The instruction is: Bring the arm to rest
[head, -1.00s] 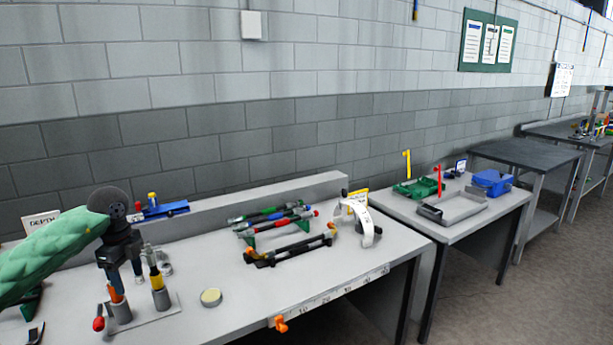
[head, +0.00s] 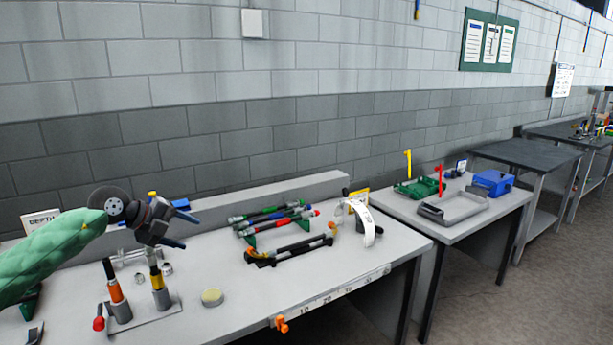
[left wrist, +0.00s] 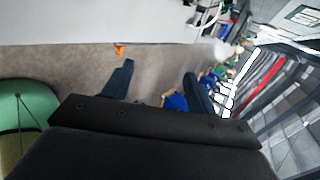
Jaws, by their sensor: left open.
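My left arm, in a green quilted sleeve, comes in from the left in the head view. My left gripper (head: 180,226) is open and empty, raised above the near workbench (head: 235,290). Its fingers point to the right, above and beside a small stand holding an orange-and-black tool (head: 115,287) and a yellow-and-black tool (head: 158,280). In the left wrist view its two fingers (left wrist: 157,85) stand apart with nothing between them. That view is tilted and shows the floor and bench edge beyond. My right gripper is not in view.
A rack of tools (head: 275,219) and a black-and-orange bar (head: 290,250) lie mid-bench. A pale round disc (head: 212,297) lies in front. A white arched piece (head: 364,225) stands at the right end. A second table holds a grey tray (head: 453,209) and a blue box (head: 493,183).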

